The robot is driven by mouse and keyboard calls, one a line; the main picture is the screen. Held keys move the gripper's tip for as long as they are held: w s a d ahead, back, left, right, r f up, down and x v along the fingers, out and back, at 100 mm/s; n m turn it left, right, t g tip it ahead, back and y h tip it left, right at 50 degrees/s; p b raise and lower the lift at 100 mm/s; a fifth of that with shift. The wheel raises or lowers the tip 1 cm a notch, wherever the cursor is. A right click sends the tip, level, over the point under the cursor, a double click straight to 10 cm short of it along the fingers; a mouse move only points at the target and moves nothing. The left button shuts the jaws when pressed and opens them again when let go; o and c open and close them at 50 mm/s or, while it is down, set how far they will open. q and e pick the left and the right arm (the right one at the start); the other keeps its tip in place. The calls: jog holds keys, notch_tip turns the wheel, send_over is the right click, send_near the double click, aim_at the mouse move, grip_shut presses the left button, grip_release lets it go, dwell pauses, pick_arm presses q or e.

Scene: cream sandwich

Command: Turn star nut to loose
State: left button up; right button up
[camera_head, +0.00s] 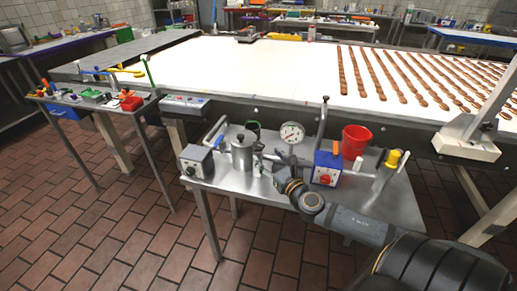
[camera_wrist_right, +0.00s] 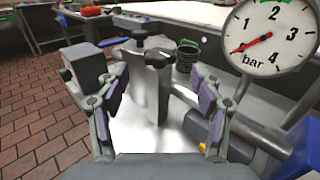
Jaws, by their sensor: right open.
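Two dark star-shaped knobs show in the wrist view: a nearer star nut (camera_wrist_right: 158,59) on a metal vessel (camera_wrist_right: 150,95), and another knob (camera_wrist_right: 139,35) just behind it. I cannot tell which one the task means. In the head view the vessel (camera_head: 242,155) stands on the low metal side table (camera_head: 215,182). My right gripper (camera_head: 277,162) is just right of the vessel; in the wrist view its fingers (camera_wrist_right: 159,78) are spread wide on either side of the vessel, with nothing held. My left gripper is not in view.
A grey box (camera_head: 195,161), a blue box with a red knob (camera_head: 325,168) and a red bucket (camera_head: 354,141) crowd the table. The white conveyor (camera_head: 240,70) lies behind.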

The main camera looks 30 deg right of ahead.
aim_at(260, 147)
jog(key=w, duration=0.2)
jog(key=w+p, duration=0.1)
jog(key=w, duration=0.1)
jog(key=w+p, duration=0.1)
jog(key=w, duration=0.1)
jog(key=shift+d+r, duration=0.25)
jog(key=shift+d, duration=0.05)
jog(key=shift+w+f, duration=0.2)
jog(key=shift+w, duration=0.3)
jog(key=shift+c, duration=0.3)
jog(key=c, duration=1.1)
jog(key=shift+f, duration=0.1)
jog(key=o, duration=1.2)
jog(key=shift+c, duration=0.2)
